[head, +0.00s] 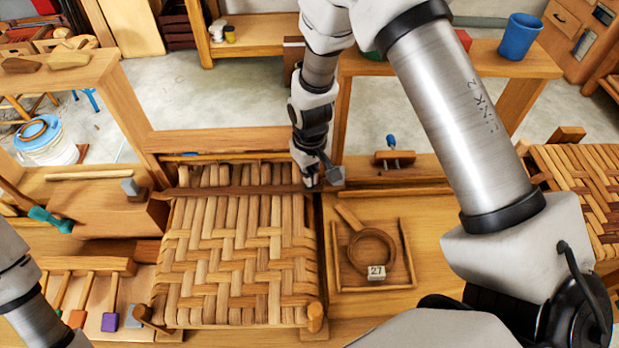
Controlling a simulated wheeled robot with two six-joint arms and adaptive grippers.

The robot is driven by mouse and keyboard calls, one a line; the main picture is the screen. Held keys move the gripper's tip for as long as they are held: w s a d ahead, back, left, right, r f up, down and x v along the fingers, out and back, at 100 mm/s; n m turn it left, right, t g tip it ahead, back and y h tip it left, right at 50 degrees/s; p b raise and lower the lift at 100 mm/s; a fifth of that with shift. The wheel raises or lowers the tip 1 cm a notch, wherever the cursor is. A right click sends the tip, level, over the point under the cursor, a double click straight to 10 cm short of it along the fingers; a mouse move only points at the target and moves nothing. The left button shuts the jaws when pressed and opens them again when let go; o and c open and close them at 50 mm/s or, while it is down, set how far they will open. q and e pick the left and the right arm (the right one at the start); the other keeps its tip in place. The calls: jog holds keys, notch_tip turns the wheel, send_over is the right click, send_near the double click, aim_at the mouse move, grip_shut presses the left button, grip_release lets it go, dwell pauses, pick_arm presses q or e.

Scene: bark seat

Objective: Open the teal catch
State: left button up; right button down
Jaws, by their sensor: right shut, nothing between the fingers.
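My right gripper (322,180) points down at the back right corner of the woven bark seat (240,250). It is shut with nothing seen between its fingers. It is close to the right end of a dark wooden bar (235,190) lying across the back of the seat; I cannot tell whether they touch. A teal piece (48,217) sits at the end of a wooden stick at the far left; I cannot tell whether it is the catch. No other teal catch shows clearly. My left arm enters at the lower left, its gripper out of view.
Several coloured-ended tools lie at the lower left. A blue cup (520,36) stands at the back right.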

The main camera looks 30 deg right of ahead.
notch_tip(320, 180, up, 8)
jog(key=s+p, duration=0.1)
jog(key=p, duration=0.5)
jog(key=shift+s+a+p, duration=0.25)
jog(key=shift+a+p, duration=0.05)
jog(key=shift+a, duration=0.05)
